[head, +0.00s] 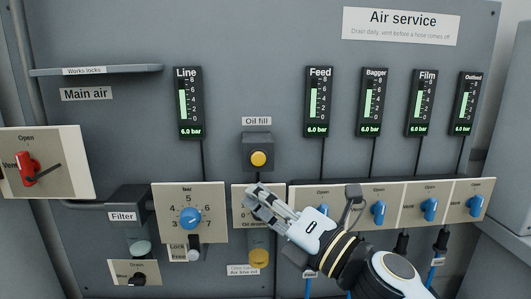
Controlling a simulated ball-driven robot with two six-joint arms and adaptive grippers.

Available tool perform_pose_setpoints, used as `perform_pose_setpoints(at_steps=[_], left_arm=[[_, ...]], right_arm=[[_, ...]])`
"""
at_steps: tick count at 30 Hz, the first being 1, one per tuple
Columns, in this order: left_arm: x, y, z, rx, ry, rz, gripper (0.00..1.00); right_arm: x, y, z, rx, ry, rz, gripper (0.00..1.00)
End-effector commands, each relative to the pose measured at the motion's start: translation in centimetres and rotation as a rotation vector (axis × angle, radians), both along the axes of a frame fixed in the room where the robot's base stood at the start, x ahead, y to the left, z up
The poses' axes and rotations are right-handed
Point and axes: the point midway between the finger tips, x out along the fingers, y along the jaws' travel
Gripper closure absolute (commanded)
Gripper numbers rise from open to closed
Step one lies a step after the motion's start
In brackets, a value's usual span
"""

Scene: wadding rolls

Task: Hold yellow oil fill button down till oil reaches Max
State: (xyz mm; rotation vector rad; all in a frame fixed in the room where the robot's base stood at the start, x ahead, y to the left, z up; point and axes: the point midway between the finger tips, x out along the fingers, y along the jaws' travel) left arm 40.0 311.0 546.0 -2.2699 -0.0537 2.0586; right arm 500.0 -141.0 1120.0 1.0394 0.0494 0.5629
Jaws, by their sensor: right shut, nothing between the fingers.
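The yellow oil fill button (258,158) sits on a dark box on the grey panel, under the "Oil fill" label (257,121). Below it is the oil unit (259,257), a small yellowish bowl partly covered by a cream plate. The Max mark and the oil level are too small to read. My right gripper (254,194) is shut and empty, just below the button box and in front of the cream oil plate (240,218). It appears apart from the button. My left gripper is not in view.
Gauges such as Line (188,103) and Feed (318,101) read 6.0 bar. A blue regulator knob (189,218) is left of my gripper, and blue valve knobs (379,209) are to the right. A red valve handle (29,169) is at far left.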

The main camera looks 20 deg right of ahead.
Motion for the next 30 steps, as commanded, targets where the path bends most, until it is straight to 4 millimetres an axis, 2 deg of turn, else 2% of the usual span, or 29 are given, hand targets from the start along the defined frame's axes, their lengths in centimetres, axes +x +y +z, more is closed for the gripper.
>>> perform_pose_setpoints(at_steps=[1, 3, 16, 20, 30], left_arm=[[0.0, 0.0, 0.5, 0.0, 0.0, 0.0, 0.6], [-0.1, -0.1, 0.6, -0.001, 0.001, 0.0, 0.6], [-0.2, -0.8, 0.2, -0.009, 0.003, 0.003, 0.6], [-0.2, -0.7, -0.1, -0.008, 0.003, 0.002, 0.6], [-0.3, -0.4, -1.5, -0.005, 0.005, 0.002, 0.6]], right_arm=[[0.1, 0.0, 0.7, 0.002, -0.003, 0.0, 1.0], [0.2, 0.0, 0.9, 0.002, -0.004, 0.0, 1.0], [0.7, -0.1, 0.7, 0.002, -0.004, 0.0, 1.0], [2.0, -0.5, 0.6, 0.004, -0.005, 0.0, 1.0], [6.5, -1.8, 0.6, 0.003, -0.004, 0.0, 1.0]])
